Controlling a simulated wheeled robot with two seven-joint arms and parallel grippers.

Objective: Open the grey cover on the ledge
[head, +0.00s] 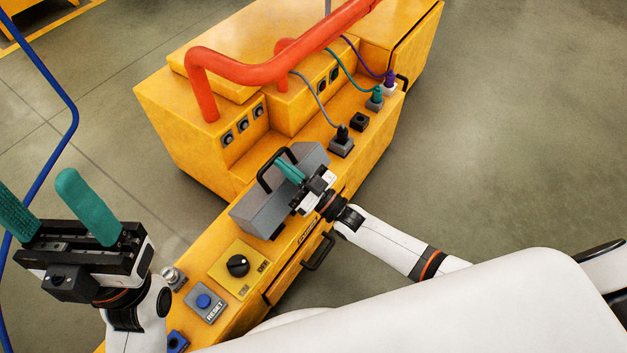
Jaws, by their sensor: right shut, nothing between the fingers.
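The grey cover (262,207) is box-shaped and sits on the yellow ledge of the machine, in the middle of the head view. A black bar handle (266,168) stands at its far side. My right gripper (287,170) is over the cover, its teal fingers together and pointing toward the handle, with nothing between them. The gripper hides part of the cover, and I cannot tell whether the fingers touch it. My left gripper (45,200) is at the lower left, away from the cover, its teal fingers wide apart and empty.
A rotary knob (238,265) and a blue reset button (204,301) are on the ledge nearer me. Sockets with plugged cables (342,140) line its far part. A thick red pipe (260,68) runs above the machine. Grey floor lies free at right.

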